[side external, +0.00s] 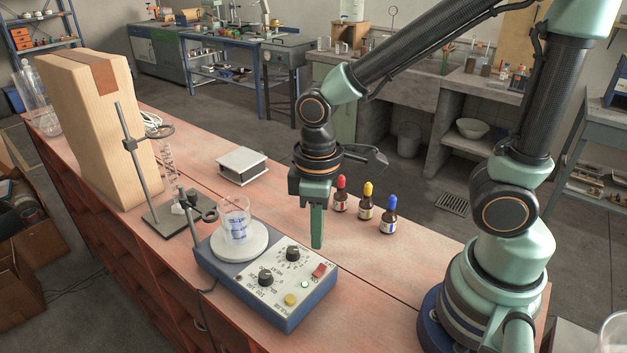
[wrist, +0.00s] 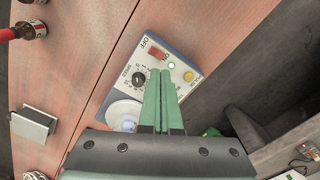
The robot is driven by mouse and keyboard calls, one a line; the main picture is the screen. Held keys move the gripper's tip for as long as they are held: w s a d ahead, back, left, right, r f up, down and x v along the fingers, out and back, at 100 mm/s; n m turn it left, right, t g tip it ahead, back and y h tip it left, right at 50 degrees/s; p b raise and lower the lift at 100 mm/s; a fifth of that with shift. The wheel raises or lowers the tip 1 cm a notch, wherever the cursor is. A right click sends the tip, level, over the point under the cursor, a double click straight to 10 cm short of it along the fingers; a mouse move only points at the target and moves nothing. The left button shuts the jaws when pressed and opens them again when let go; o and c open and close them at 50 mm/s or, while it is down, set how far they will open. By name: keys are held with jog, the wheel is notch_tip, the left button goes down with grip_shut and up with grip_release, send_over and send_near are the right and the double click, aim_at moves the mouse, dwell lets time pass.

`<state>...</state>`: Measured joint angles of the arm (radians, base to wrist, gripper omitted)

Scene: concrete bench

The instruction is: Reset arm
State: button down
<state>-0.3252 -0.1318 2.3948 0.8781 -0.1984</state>
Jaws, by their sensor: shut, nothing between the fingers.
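My gripper (side external: 317,246) points straight down above the bench, with its green fingers together and nothing between them. In the side external view it overlaps the right back edge of a blue hotplate stirrer (side external: 304,317). In the wrist view the shut fingers (wrist: 163,80) show in front of the stirrer's panel (wrist: 158,40); I cannot tell the exact height above it. The panel has two black knobs, a red switch (side external: 319,270), a yellow button (side external: 290,299) and a lit green light (side external: 305,285). A glass beaker with blue markings (side external: 236,222) stands on the round white plate (side external: 257,248).
Three dropper bottles with red (side external: 340,194), yellow (side external: 366,202) and blue (side external: 390,214) caps stand right of my gripper. A white-topped box (side external: 242,165) lies behind. A metal stand (side external: 133,160) and tall wooden block (side external: 85,140) are at left.

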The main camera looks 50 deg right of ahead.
jog(key=w+d+r+m+t, duration=0.2)
jog(key=d+r+m+t, duration=0.3)
jog(key=d+r, duration=0.4)
notch_tip(320, 180, up, 3)
jog(key=shift+f+m+t, duration=0.2)
jog(key=shift+m+t, duration=0.1)
jog(key=shift+m, duration=0.2)
jog(key=shift+w, duration=0.1)
